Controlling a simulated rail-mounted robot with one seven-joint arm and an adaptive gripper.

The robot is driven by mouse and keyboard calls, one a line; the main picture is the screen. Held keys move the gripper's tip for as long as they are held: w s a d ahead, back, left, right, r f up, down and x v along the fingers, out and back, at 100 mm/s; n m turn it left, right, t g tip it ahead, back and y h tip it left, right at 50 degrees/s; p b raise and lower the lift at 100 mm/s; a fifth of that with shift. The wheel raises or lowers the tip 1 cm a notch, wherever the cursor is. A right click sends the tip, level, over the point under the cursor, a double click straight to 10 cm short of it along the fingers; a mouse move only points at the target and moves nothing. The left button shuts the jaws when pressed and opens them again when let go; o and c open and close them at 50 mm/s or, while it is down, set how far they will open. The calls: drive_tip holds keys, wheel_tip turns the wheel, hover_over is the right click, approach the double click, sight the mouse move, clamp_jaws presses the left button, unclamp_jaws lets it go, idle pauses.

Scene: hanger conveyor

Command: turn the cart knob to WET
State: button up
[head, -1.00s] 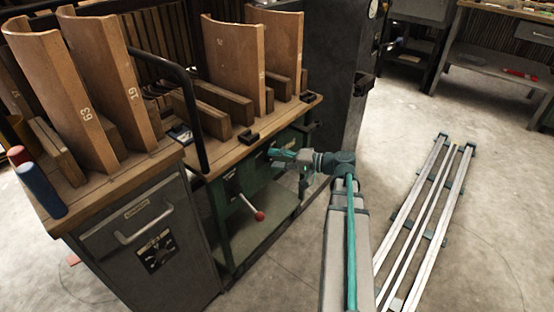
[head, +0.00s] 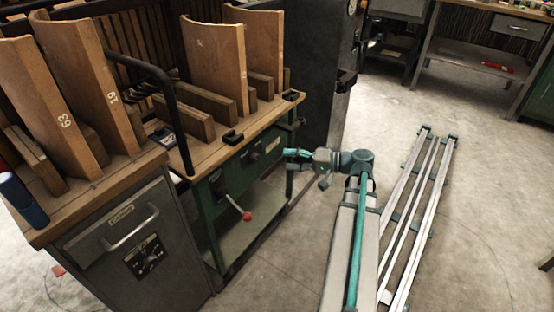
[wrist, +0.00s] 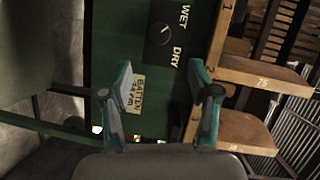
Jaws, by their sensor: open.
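The cart knob (wrist: 157,41) is a small dark round control on a black plate in the wrist view. WET is printed at the plate's upper right and DRY at its lower right. A short pale mark shows by the knob; which word it points to I cannot tell. The plate sits on the green cart (head: 208,213), below its wooden top; in the head view the knob is too small and dark to make out. My gripper (wrist: 165,85) is open and empty, its fingers apart from the knob, which appears above them in the wrist view. My gripper also shows in the head view (head: 288,153), right of the cart front.
A pale BATTEN label (wrist: 133,94) lies between the fingers in view. A red-ball lever (head: 247,216) sticks out low on the cart. A grey cabinet (head: 150,255) stands left, a dark tall cabinet (head: 318,80) behind. Metal rails (head: 440,180) lie right on open floor.

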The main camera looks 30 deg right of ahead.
drive_tip(key=shift+v, duration=1.05)
drive_tip(key=s+a+f+g+h, duration=0.1)
drive_tip(key=s+a+f+g, duration=0.4)
drive_tip(key=f, duration=0.3)
drive_tip(key=s+a+f+g+h, duration=0.1)
drive_tip(key=s+a+f+g, duration=0.35)
drive_tip(key=f, duration=0.45)
drive_tip(key=s+a+f+g, duration=0.5)
drive_tip(key=f, duration=0.3)
drive_tip(key=s+a+f+n+g+h, duration=0.2)
drive_tip(key=s+a+f+g+h, duration=0.15)
drive_tip(key=s, duration=0.35)
drive_tip(key=s+a+f+n+g+h, duration=0.3)
drive_tip(key=s+a+g, duration=0.15)
drive_tip(key=s, duration=0.25)
drive_tip(key=s+a+f+n+g+h, duration=0.25)
drive_tip(key=s+a+h, duration=0.2)
drive_tip(key=s, duration=0.25)
drive_tip(key=w+r+t+p, duration=0.1)
drive_tip(key=r+t+p, duration=0.2)
drive_tip(key=r+p, duration=0.5)
drive_tip(key=w+r+t+y+p, duration=0.1)
drive_tip(key=r+p, duration=0.7)
drive_tip(key=p, duration=1.4)
drive_tip(key=shift+w+a+t, duration=0.2)
drive_tip(key=shift+w+t, duration=0.4)
drive_tip(key=shift+t, duration=0.6)
